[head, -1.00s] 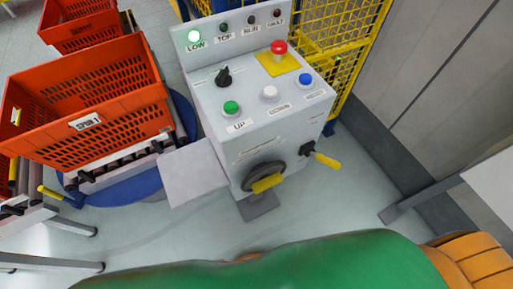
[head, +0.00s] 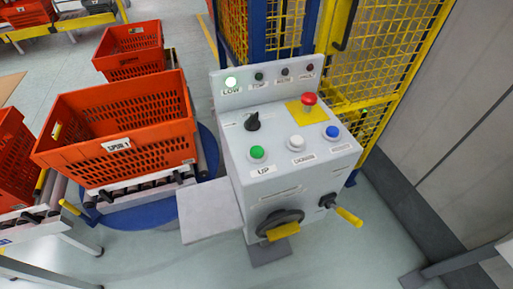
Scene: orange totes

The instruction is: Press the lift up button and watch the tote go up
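The grey control console (head: 290,185) stands in the middle of the head view. Its green button (head: 257,153) is labelled UP. A white button (head: 296,142), a blue button (head: 332,131) and a red mushroom button (head: 309,99) on a yellow plate are beside it. An orange tote (head: 118,146) with a white label sits on a roller platform left of the console. Neither of my grippers is in view.
More orange totes (head: 131,49) stand behind and at the left edge. A yellow mesh fence (head: 388,50) rises behind the console. A grey shelf plate (head: 210,209) juts from its left side. A black handwheel and a yellow-handled lever are on its front. Floor in front is clear.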

